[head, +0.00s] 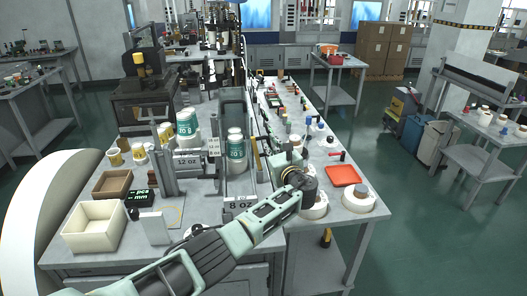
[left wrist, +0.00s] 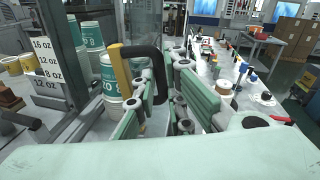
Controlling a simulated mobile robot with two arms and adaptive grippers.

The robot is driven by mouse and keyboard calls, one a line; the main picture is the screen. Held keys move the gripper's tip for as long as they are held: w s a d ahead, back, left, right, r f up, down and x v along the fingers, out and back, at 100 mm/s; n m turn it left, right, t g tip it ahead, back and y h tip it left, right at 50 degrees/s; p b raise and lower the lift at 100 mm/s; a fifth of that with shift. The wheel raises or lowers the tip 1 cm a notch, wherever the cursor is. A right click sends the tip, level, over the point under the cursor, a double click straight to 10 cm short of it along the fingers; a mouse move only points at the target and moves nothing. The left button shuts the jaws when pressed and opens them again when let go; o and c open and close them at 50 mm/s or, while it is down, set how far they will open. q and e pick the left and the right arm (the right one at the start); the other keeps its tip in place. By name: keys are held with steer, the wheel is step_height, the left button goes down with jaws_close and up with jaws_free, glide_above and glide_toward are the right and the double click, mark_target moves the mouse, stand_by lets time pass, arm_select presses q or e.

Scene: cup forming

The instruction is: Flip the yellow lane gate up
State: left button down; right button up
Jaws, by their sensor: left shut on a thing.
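The yellow lane gate (head: 257,154) shows as a small yellow bar beside the 8 oz lane. In the left wrist view the yellow bar (left wrist: 120,71) stands nearly upright, slightly tilted, with a black bent piece (left wrist: 149,51) joined near its top. My left gripper (head: 276,160) is just right of the gate. Its green-padded fingers (left wrist: 160,104) are closed around the lower part of the black piece in the left wrist view. The exact contact is partly hidden by the fingers. My right gripper is in neither view.
Stacked green-and-white cups (head: 236,146) stand left of the gate. A cream bin (head: 94,226) and a brown tray (head: 112,184) lie at the left front. A red tray (head: 343,175) and small parts lie to the right.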

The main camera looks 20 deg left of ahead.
arm_select(q)
steer(key=shift+w+d+f+m+t+b, duration=0.15)
steer(key=shift+w+d+f+m+b, duration=0.2)
steer(key=shift+d+m+b, duration=0.3)
steer(key=shift+w+d+f+m+t+b, duration=0.15)
steer(key=shift+w+d+f+m+b, duration=0.2)
steer(key=shift+m, duration=0.5)
steer(key=shift+s+f, duration=0.15)
steer(key=c, duration=1.8)
jaws_free()
steer(key=shift+d, duration=0.1)
steer(key=v, duration=1.1)
steer(key=shift+s+d, duration=0.25)
steer(key=shift+d, duration=0.1)
